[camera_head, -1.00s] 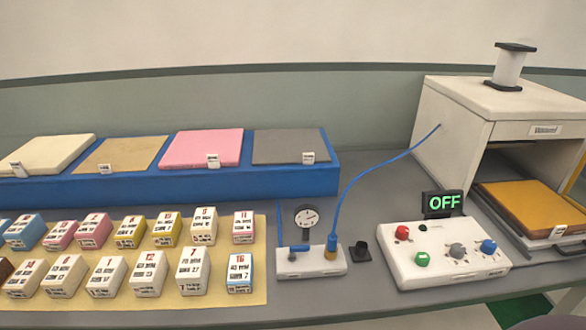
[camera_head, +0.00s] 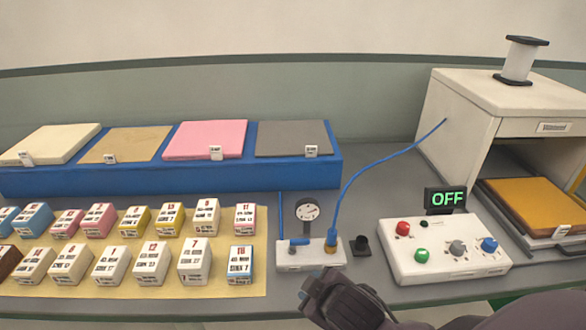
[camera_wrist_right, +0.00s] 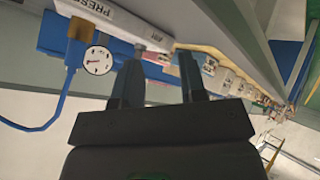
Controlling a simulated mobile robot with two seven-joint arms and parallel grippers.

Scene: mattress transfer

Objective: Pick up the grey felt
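The grey felt (camera_head: 293,138) is a flat dark grey square at the right end of a long blue stand (camera_head: 200,175). A small white tag sits at its front right corner. My right gripper (camera_head: 318,292) is at the front edge of the table, below and in front of the felt, well apart from it. In the right wrist view the two fingers of this gripper (camera_wrist_right: 160,78) stand apart with nothing between them. I cannot make out the felt in the right wrist view. My left gripper is not in view.
Cream, tan and pink sheets lie left of the felt. Several small labelled boxes stand on a yellow mat (camera_head: 215,283). A white gauge block (camera_head: 297,258) with a blue hose, a control box (camera_head: 440,252) reading OFF and a press cabinet (camera_head: 458,120) stand to the right.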

